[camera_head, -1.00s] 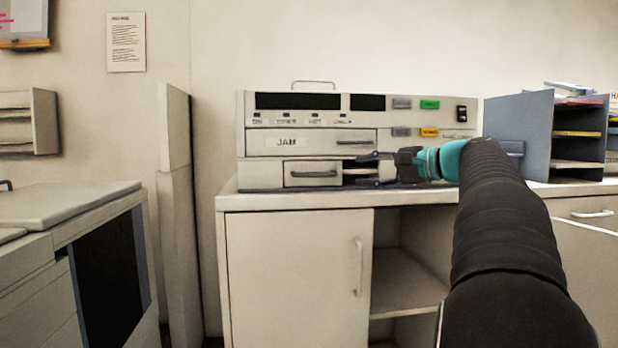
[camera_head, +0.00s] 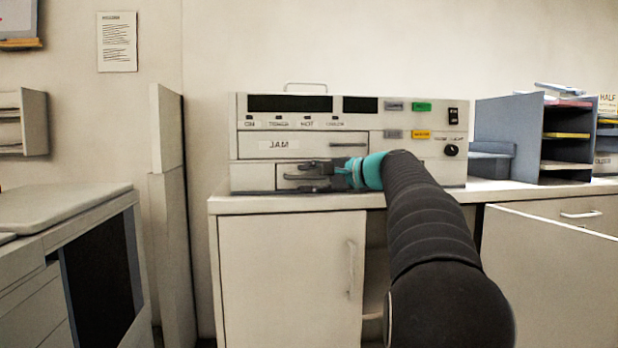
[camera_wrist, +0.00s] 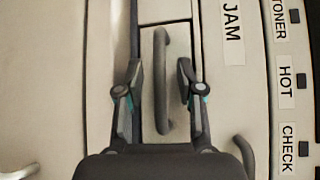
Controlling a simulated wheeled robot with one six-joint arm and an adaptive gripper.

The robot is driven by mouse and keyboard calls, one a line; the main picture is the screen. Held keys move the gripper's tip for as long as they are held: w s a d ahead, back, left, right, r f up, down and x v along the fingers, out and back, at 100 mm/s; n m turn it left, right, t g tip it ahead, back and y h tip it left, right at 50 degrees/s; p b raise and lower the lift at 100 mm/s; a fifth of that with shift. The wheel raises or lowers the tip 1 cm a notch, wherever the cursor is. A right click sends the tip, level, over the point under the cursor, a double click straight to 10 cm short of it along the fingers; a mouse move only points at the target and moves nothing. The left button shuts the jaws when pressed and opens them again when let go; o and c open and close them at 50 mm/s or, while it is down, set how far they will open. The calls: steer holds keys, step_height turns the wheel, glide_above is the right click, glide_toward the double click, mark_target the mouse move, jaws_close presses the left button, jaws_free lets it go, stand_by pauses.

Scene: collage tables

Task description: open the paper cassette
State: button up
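The beige office machine (camera_head: 400,172) stands on a cabinet. Its paper cassette (camera_head: 284,169) is the small lower drawer under the panel marked JAM (camera_head: 262,145); it looks shut, and my gripper covers part of its front. My gripper (camera_head: 285,178) is in front of the cassette in the head view. In the wrist view, the cassette's dark bar handle (camera_wrist: 163,75) lies between the two spread fingers of my gripper (camera_wrist: 158,74), with a gap on either side. How deep the fingers reach around the handle is hard to tell.
The JAM panel has its own handle (camera_head: 348,145) just above my gripper. The cabinet door (camera_head: 285,270) below is closed and has an upright handle (camera_head: 351,268). A blue-grey paper sorter (camera_head: 508,130) stands to the right. A low beige unit (camera_head: 70,210) is at left.

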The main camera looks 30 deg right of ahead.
jaws_close()
stand_by(0.3)
